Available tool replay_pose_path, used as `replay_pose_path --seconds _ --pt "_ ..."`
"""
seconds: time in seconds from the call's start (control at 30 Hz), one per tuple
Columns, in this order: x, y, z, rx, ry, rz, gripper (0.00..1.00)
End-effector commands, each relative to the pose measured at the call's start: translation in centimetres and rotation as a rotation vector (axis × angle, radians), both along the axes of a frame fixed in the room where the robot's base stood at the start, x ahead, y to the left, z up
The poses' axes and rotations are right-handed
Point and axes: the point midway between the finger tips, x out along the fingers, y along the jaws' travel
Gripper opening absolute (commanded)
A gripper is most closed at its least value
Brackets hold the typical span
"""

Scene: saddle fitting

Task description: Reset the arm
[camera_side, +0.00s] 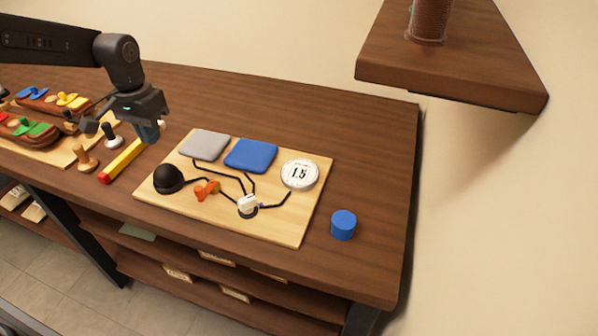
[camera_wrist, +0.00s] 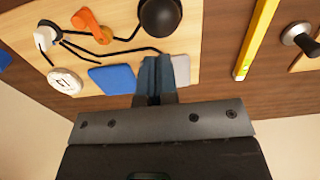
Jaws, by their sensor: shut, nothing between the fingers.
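My gripper (camera_side: 150,131) hangs above the table between the light wooden board and the yellow bar. In the wrist view my gripper (camera_wrist: 157,62) is shut with nothing between its fingers. Its fingers cover part of the grey pad (camera_wrist: 181,70), which shows fully on the board in the side view (camera_side: 204,145). The arm reaches in from the upper left of the side view.
The board (camera_side: 285,229) carries a blue pad (camera_side: 251,155), a black dome (camera_side: 168,179), an orange piece (camera_side: 206,190), a white piece (camera_side: 248,204) and a round dial (camera_side: 300,174). A blue cylinder (camera_side: 343,225) stands right. A yellow bar (camera_side: 124,160) and pegs lie left.

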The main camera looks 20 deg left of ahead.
Motion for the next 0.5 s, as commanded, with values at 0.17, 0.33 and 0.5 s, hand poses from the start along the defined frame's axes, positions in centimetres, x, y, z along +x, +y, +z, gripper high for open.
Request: replay_pose_path --seconds 0.17,0.33,0.5 --pt "0.0 0.0 0.0 0.000 0.000 0.000 0.00" --pt "0.0 0.0 0.0 0.000 0.000 0.000 0.00" --pt "-1.0 -0.1 1.4 0.001 -0.025 0.000 0.00"
